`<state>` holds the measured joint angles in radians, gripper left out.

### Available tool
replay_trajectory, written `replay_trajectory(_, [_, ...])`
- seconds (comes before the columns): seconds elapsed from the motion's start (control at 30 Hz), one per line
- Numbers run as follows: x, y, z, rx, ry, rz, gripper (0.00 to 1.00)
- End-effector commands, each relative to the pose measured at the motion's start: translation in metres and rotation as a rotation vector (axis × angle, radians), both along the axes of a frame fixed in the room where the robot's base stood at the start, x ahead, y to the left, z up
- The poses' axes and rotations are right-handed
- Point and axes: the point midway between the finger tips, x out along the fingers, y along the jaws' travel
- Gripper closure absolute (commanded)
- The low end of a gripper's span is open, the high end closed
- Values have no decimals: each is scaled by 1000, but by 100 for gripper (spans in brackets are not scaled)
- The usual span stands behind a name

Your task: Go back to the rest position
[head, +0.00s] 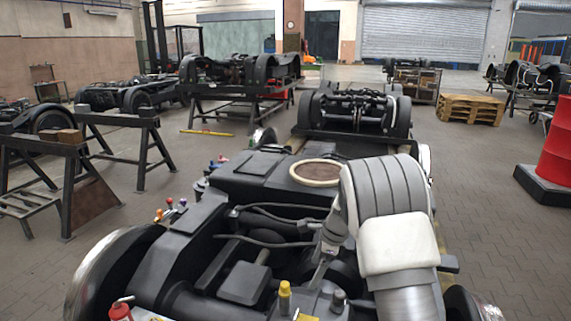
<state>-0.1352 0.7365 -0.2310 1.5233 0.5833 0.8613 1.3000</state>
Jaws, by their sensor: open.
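My arm (400,250) rises from the bottom right of the head view, with a white cover and a ribbed grey bend. Beyond the bend it turns down to the left. My gripper (317,274) is small in the picture and points down over the near black bogie (205,225). It looks empty, and its jaws are open. I cannot tell the gap between its fingertips and the bogie parts below. A yellow-capped part (285,297) and a dark knob (338,301) stand close by. The arm hides part of the bogie's right side.
Small coloured valves (170,208) and a red cylinder (121,311) are on the bogie's left. Trestles (75,185) stand left, a red drum (558,145) right. Paved floor (480,200) is clear at right.

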Motion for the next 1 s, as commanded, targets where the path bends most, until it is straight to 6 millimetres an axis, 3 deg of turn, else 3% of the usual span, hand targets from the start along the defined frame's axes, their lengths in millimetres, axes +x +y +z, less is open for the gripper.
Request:
replay_trajectory(0.03, [-7,-1,29,-5,-32,48,0])
replay_trajectory(0.2, [-40,-6,94,-41,-120,234,0])
replay_trajectory(0.5, [-112,-15,189,-140,-272,571,0])
replay_trajectory(0.8, [-196,-23,253,-290,-403,915,0])
replay_trajectory(1.0, [-253,-30,278,-416,-467,1144,0])
